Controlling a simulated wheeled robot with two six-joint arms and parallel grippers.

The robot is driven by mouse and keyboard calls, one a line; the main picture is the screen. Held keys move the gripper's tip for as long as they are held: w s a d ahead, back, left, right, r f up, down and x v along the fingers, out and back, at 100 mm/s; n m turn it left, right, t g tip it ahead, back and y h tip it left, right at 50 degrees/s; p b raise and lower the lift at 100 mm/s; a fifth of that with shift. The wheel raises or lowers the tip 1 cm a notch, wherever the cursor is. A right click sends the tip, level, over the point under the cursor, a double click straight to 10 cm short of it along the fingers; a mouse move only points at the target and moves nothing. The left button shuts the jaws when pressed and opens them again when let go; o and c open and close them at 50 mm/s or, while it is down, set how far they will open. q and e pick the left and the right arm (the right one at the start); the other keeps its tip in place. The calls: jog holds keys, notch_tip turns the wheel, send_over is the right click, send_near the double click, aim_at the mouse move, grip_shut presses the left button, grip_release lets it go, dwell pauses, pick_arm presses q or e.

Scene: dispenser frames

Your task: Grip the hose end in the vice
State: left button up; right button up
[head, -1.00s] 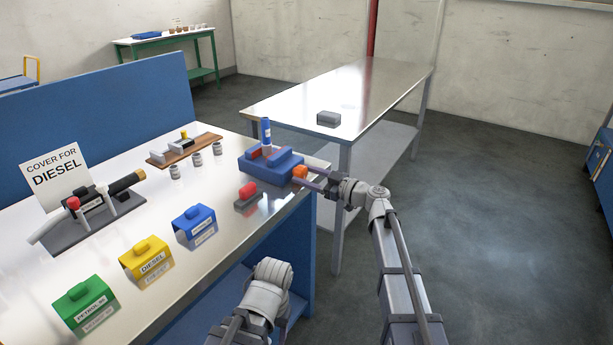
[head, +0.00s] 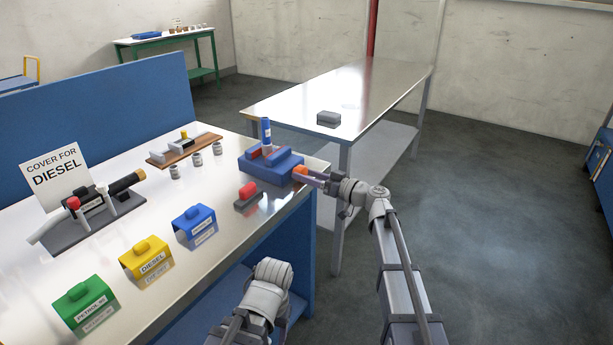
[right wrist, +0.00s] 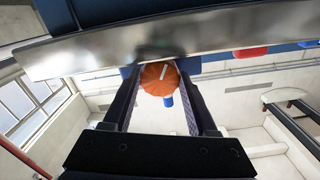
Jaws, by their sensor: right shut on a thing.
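The blue vice (head: 262,167) stands near the right end of the bench, with red jaw parts on top. A blue hose end (head: 266,133) with a pale band stands upright at its jaws. Whether the jaws press on it is too small to tell. The orange vice knob (head: 299,170) is on the vice's right side. My right gripper (head: 307,174) is shut on this knob. In the right wrist view, the knob (right wrist: 160,78), with a white mark, sits between my fingers. My left gripper is out of view; only my left arm shows.
A grey block with a red top (head: 248,194) lies in front of the vice. Blue (head: 195,228), yellow (head: 146,262) and green (head: 84,306) covers stand along the bench front. A steel table (head: 375,88) with a grey box (head: 328,119) stands behind my right arm.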

jog(key=shift+m, duration=0.6)
jog(key=o, duration=1.4)
jog(key=shift+v, duration=3.9)
jog(key=shift+c, duration=0.2)
